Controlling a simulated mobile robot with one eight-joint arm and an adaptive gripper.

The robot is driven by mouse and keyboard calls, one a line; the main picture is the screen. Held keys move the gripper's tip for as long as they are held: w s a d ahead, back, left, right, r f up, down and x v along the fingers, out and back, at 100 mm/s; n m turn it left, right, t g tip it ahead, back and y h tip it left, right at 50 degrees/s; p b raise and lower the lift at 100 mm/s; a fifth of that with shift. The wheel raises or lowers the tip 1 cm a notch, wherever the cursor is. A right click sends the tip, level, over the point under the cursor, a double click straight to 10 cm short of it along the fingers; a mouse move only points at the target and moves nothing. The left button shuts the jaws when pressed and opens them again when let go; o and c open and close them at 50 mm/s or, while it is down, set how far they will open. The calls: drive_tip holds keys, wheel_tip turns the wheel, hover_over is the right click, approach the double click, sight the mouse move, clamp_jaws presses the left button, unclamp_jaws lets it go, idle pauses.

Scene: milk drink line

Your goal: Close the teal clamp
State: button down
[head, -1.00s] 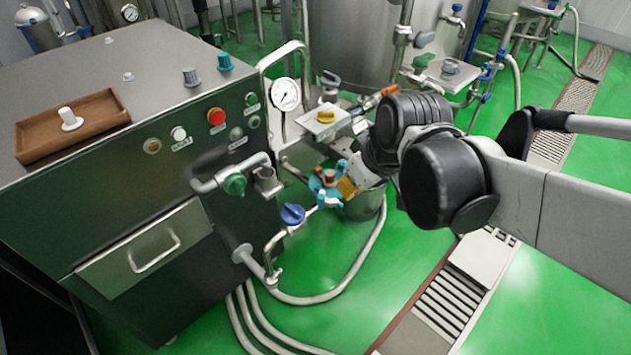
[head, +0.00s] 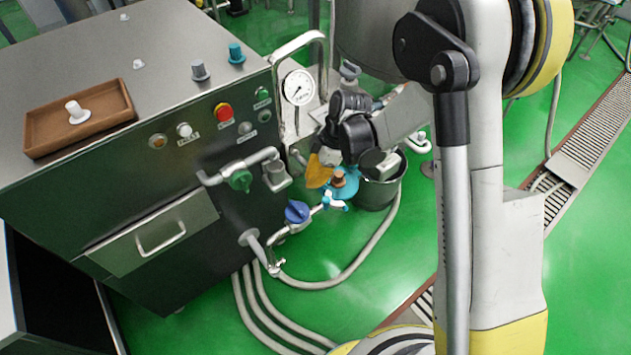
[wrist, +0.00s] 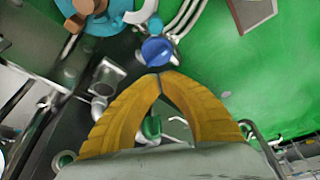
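The teal clamp (head: 347,189) sits low beside the cabinet, at a pipe end by a grey bucket, with a copper-brown piece on it. In the wrist view the clamp (wrist: 103,22) is cut off at the top left, with brown parts over it. A pale blue part sticks out from its lower side in the head view. My gripper (head: 318,184) has yellow fingers and is just left of the clamp in the head view. In the wrist view its fingertips (wrist: 159,75) meet, with nothing between them. The clamp lies ahead of and left of the tips, apart from them.
A blue valve handle (head: 297,211) is close by and shows just beyond my fingertips in the wrist view (wrist: 157,51). A green valve handle (head: 240,180) is on the cabinet front (head: 120,195). The grey bucket (head: 376,193) stands right of the clamp. Hoses curve across the green floor.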

drive_tip(key=b+x, duration=0.4)
drive_tip(key=x, duration=0.5)
drive_tip(key=shift+a+f, duration=0.1)
drive_tip(key=shift+f, duration=0.25)
drive_tip(key=d, duration=0.2)
drive_tip(key=d+b, duration=0.1)
drive_tip(key=d, duration=0.1)
drive_tip(key=shift+w+r, duration=0.15)
drive_tip(key=shift+r, duration=0.1)
drive_tip(key=shift+w+d, duration=0.1)
drive_tip(key=shift+d, duration=0.05)
drive_tip(key=shift+n, duration=0.3)
drive_tip(key=shift+s+d, duration=0.15)
drive_tip(key=shift+s, duration=0.05)
